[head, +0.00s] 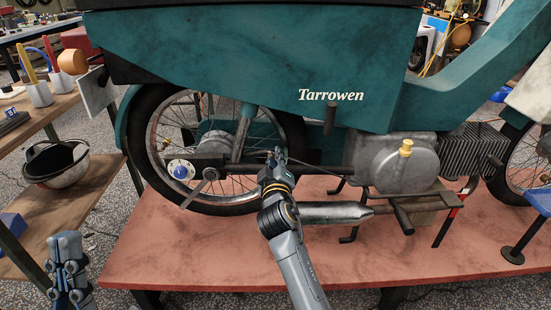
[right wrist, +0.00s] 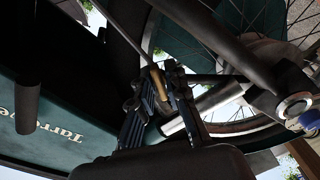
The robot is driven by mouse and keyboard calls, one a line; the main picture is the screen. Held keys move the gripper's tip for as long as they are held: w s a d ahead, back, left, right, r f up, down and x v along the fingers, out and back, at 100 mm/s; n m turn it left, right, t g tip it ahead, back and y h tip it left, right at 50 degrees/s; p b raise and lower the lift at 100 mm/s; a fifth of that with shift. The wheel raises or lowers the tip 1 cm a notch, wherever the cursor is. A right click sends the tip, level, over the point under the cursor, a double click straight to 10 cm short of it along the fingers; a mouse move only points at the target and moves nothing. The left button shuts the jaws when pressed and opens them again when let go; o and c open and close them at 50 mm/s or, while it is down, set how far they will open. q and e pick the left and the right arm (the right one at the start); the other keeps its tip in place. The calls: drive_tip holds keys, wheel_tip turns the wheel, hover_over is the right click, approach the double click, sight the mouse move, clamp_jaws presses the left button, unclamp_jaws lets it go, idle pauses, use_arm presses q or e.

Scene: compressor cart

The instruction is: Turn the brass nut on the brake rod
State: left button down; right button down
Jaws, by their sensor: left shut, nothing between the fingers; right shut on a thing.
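My left gripper (head: 70,270) is low at the left, shut and empty, away from the motorcycle.
The teal motorcycle (head: 240,60) stands on a red bench (head: 140,255). A silver exhaust (head: 335,212) lies just below my right gripper. The engine (head: 385,165) carries a brass-coloured cap (head: 405,147). Wooden shelves at the left hold a dark bowl-like thing (head: 57,162) and cups.

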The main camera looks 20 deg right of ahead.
drive_tip(key=c, duration=1.5)
unclamp_jaws()
drive_tip(key=shift+f, duration=0.1)
wheel_tip(320, 180, up, 10)
drive_tip(key=shift+r, duration=0.1)
